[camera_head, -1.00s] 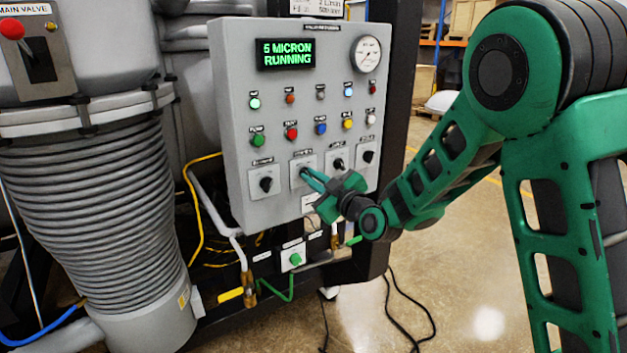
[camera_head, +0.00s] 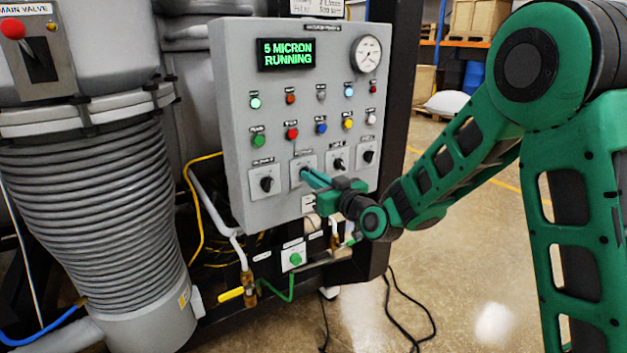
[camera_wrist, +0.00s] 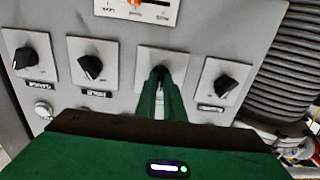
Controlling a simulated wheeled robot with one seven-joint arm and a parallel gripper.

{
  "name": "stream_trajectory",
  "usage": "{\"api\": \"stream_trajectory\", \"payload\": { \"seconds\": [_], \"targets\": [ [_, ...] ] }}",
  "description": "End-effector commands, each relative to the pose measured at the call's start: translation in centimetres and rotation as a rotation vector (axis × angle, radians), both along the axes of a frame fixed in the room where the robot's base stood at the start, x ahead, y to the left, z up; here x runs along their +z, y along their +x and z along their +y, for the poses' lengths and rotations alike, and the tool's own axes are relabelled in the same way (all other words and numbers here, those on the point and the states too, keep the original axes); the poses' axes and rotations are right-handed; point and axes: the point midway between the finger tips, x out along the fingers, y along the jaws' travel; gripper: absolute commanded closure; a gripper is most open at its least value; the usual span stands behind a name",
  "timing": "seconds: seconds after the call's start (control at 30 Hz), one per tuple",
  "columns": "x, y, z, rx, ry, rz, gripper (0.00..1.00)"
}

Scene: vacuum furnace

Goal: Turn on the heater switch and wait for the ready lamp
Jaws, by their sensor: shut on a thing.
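The grey control panel (camera_head: 235,100) carries a row of black rotary switches on pale plates. My gripper (camera_head: 306,174) is at the second switch plate (camera_head: 297,161) from the left in the head view. In the wrist view my gripper (camera_wrist: 160,88) is shut on that switch's black knob (camera_wrist: 159,71), which the fingers partly hide. Its label is too small to read, so I cannot confirm it is the heater switch. Small lamps and buttons sit above, including a pale green one (camera_head: 255,102). I cannot tell which is the ready lamp.
The display (camera_head: 287,53) reads "5 MICRON RUNNING". A dial gauge (camera_head: 367,53) is beside it. Neighbouring knobs (camera_head: 266,184) (camera_head: 338,163) stand close to my fingers. A ribbed column (camera_head: 90,210) is at left; cables (camera_head: 395,315) lie on the floor.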

Motion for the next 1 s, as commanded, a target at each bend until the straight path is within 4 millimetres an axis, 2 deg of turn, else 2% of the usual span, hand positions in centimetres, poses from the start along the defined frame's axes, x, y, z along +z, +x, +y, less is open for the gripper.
{"api": "stream_trajectory", "payload": {
  "seconds": [0.5,1.0],
  "targets": [
    [0.17,0.39,-0.53,-0.009,0.344,0.226,1.00],
    [0.17,0.50,-0.67,-0.010,0.456,0.299,1.00]
  ]
}}
